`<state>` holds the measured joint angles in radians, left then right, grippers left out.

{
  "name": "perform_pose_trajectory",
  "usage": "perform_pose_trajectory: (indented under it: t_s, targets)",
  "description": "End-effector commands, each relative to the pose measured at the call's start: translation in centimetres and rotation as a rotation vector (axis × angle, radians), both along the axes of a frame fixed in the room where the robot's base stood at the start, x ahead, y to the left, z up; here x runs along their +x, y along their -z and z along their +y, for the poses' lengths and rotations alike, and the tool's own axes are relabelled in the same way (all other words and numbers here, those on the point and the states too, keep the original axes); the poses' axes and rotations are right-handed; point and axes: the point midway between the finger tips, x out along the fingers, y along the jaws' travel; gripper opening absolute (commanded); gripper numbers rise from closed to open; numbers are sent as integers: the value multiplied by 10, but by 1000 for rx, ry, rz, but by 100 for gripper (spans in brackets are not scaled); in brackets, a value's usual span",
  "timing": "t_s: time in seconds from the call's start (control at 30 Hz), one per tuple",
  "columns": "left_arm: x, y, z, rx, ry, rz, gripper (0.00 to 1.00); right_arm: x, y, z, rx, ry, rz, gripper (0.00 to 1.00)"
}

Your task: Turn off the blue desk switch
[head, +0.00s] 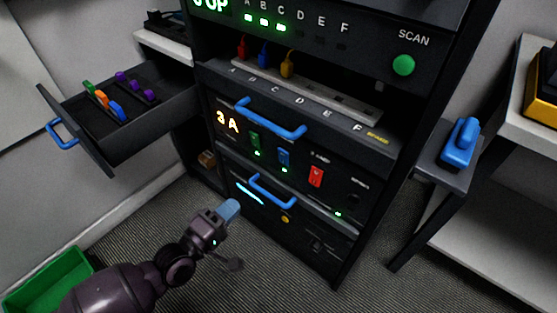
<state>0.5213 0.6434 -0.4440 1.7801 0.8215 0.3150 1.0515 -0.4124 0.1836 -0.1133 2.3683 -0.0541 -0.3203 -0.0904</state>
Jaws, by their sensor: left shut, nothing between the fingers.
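A bright blue switch-like piece (461,142) stands on a small dark ledge at the right, beside the rack. I cannot tell from its shape whether it is on or off. My left gripper (230,209) is shut and empty, its pale blue tip in front of the lower rack, well left of that piece and apart from it. My right gripper is not in view.
The dark rack (300,190) fills the middle, with blue drawer handles, small coloured switches and a green SCAN button (403,65). An open drawer (150,125) with coloured connectors juts out left. A green bin (50,280) sits lower left. Floor is clear before the rack.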

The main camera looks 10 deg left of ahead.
Motion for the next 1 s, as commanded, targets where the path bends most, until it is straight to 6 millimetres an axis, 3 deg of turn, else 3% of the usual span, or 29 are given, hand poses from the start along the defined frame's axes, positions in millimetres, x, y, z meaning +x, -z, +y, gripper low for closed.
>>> perform_pose_trajectory:
  t_s: [0.2, 0.77, 1.0]
  targets:
    - [21, -4, -4, -123, 7, 26, 0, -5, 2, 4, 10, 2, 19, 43]
    - [30, -6, -8, -142, 9, 28, 0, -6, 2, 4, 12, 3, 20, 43]
    - [59, -9, -26, -144, 9, 30, 0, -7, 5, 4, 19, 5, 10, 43]
